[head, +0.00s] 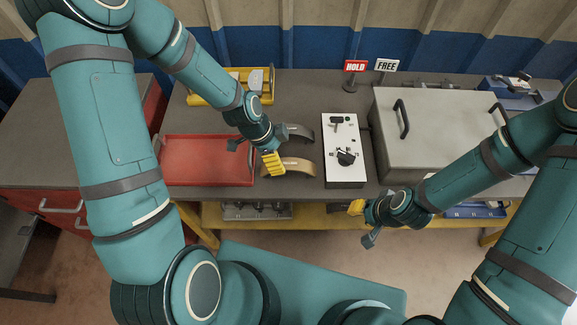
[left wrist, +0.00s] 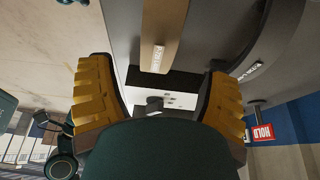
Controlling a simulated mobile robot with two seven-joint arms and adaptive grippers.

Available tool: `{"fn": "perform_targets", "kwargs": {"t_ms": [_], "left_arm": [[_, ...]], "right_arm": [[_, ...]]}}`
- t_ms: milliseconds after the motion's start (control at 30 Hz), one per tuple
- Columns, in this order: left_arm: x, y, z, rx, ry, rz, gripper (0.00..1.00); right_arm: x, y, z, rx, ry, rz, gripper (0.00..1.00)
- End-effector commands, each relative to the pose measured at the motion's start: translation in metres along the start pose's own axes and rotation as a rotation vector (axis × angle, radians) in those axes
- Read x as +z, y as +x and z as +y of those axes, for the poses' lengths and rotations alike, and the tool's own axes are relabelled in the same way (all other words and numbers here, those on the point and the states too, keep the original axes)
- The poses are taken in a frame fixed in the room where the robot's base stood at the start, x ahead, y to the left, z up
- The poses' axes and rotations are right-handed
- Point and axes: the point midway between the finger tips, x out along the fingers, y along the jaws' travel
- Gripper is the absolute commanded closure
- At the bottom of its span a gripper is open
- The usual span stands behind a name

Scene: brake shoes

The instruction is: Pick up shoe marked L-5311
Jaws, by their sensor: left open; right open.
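Two curved brake shoes lie on the bench in the head view: a dark grey one (head: 299,132) behind and a tan one (head: 297,166) in front. My left gripper (head: 265,159) is over their left ends, close to the tan shoe. In the left wrist view my left gripper (left wrist: 163,105) is open, and the tan shoe (left wrist: 163,22) shows between and beyond its fingers. The grey shoe (left wrist: 228,40) lies to its right there. Each shoe carries a small pale label, too small to read surely. My right gripper (head: 363,222) is open and empty before the bench's front edge.
A red tray (head: 207,137) lies left of the shoes. A yellow rack (head: 200,100) stands behind it. A white control box (head: 343,125) is right of the shoes, beside a large grey lidded case (head: 440,125). HOLD (head: 355,66) and FREE (head: 387,65) signs stand behind.

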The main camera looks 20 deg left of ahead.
Motion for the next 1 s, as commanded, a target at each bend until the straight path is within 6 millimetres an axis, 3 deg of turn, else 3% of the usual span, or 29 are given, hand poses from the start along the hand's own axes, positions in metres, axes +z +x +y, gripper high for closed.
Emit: {"fn": "perform_targets", "kwargs": {"t_ms": [333, 667, 900, 1000], "left_arm": [[-0.006, 0.044, 0.004, 0.002, 0.0, 0.0, 0.22], [-0.006, 0.05, 0.003, -0.001, 0.0, 0.0, 0.22], [-0.006, 0.05, 0.003, 0.0, 0.0, 0.0, 1.0], [-0.006, 0.05, 0.003, -0.001, 0.0, 0.0, 1.0]], "right_arm": [[0.001, 0.003, 0.001, 0.0, -0.001, -0.003, 0.66], [0.002, 0.003, 0.001, 0.0, -0.001, -0.003, 0.66], [0.002, 0.003, 0.001, 0.0, -0.001, -0.003, 0.66], [0.002, 0.003, 0.001, 0.0, -0.001, -0.003, 0.66]]}}
